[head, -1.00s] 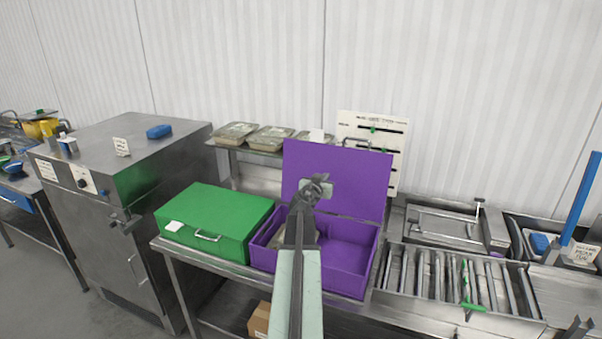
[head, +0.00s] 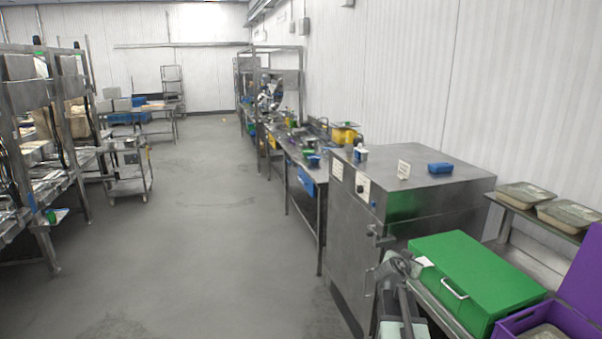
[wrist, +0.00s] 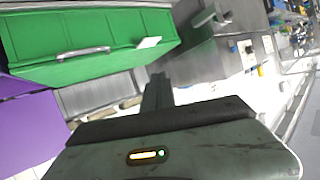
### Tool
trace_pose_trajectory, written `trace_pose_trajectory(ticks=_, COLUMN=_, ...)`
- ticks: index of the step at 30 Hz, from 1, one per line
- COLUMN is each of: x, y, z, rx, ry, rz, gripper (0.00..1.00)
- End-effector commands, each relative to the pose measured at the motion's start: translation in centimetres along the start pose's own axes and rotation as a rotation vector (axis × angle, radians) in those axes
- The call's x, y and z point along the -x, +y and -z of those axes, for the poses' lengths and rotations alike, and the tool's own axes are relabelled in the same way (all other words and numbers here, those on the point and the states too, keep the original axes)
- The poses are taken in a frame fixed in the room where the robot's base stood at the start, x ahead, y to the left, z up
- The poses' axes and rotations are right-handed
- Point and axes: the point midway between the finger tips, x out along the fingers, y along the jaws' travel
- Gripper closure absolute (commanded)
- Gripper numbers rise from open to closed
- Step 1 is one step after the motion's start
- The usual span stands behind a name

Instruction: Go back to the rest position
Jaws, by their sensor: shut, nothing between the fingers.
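My gripper (head: 400,263) shows low in the head view, at the right of the middle, on the end of my arm. It appears in front of the lower part of the steel cabinet and beside the left end of the closed green box (head: 478,285). In the wrist view my gripper (wrist: 158,88) points up the picture, its fingers shut and empty. The green box (wrist: 95,45) lies up and left of it there. Nothing hangs from the fingers.
A steel cabinet (head: 345,225) stands left of the green box, with a blue block (head: 440,168) on top. The open purple box (head: 565,318) is at the right edge. Food trays (head: 527,195) sit on a shelf. The grey floor (head: 215,240) at the left is clear, with a trolley (head: 128,180) farther back.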

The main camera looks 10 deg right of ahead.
Motion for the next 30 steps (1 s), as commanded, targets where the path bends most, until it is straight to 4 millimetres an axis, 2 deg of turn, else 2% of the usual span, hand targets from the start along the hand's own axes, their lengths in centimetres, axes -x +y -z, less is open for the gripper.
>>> trace_pose_trajectory(ticks=1, x=2.0, y=-3.2, z=-3.0, rx=0.021, ry=-0.054, rz=0.030, gripper=1.00)
trace_pose_trajectory(ticks=3, x=4.9, y=-7.0, z=-7.0, rx=0.061, ry=-0.146, rz=0.061, gripper=1.00)
trace_pose_trajectory(ticks=5, x=7.6, y=-9.7, z=-10.6, rx=0.107, ry=-0.234, rz=0.088, gripper=1.00)
trace_pose_trajectory(ticks=6, x=9.7, y=-11.2, z=-13.1, rx=0.145, ry=-0.298, rz=0.106, gripper=1.00)
trace_pose_trajectory(ticks=8, x=12.9, y=-13.0, z=-16.9, rx=0.210, ry=-0.401, rz=0.135, gripper=1.00)
trace_pose_trajectory(ticks=9, x=15.1, y=-13.8, z=-19.4, rx=0.262, ry=-0.475, rz=0.155, gripper=1.00)
trace_pose_trajectory(ticks=12, x=21.0, y=-14.3, z=-25.3, rx=0.410, ry=-0.683, rz=0.213, gripper=1.00)
trace_pose_trajectory(ticks=15, x=26.1, y=-12.1, z=-29.3, rx=0.567, ry=-0.916, rz=0.283, gripper=1.00)
trace_pose_trajectory(ticks=18, x=29.9, y=-10.4, z=-31.5, rx=0.718, ry=-1.089, rz=0.378, gripper=1.00)
trace_pose_trajectory(ticks=20, x=31.0, y=-9.9, z=-31.9, rx=0.793, ry=-1.140, rz=0.420, gripper=1.00)
trace_pose_trajectory(ticks=23, x=31.1, y=-9.5, z=-31.9, rx=0.852, ry=-1.148, rz=0.446, gripper=1.00)
trace_pose_trajectory(ticks=30, x=31.0, y=-9.5, z=-31.9, rx=0.856, ry=-1.143, rz=0.448, gripper=1.00)
